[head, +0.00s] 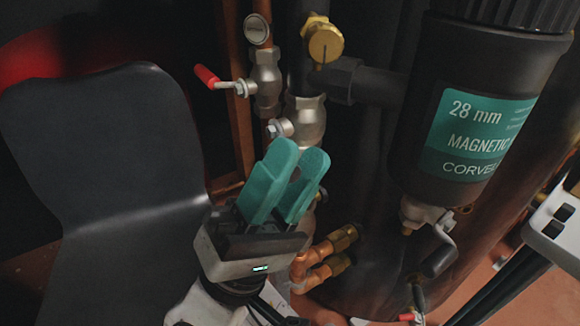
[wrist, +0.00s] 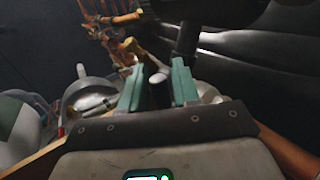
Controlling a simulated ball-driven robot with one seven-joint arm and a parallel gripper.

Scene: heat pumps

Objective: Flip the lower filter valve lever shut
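My gripper (head: 298,158) has two teal fingers, stands in front of the pipework and points up. In the wrist view the fingers (wrist: 158,88) are apart. A dark, round-ended bar (wrist: 159,92) shows in the gap between them; it may be a lever end, and I cannot tell whether it touches a finger. In the head view a metal valve body (head: 304,117) with a side nut (head: 280,128) sits just above and behind the fingertips. Any lever on it is hidden by my gripper. I cannot tell for certain which valve is the lower filter valve.
A red-handled lever (head: 207,77) sticks out left from another valve. The black magnetic filter (head: 478,110) hangs at the right, with a dark-handled valve (head: 438,258) beneath it. Copper fittings (head: 325,262) lie right of my gripper. A dark curved panel (head: 105,165) stands at the left.

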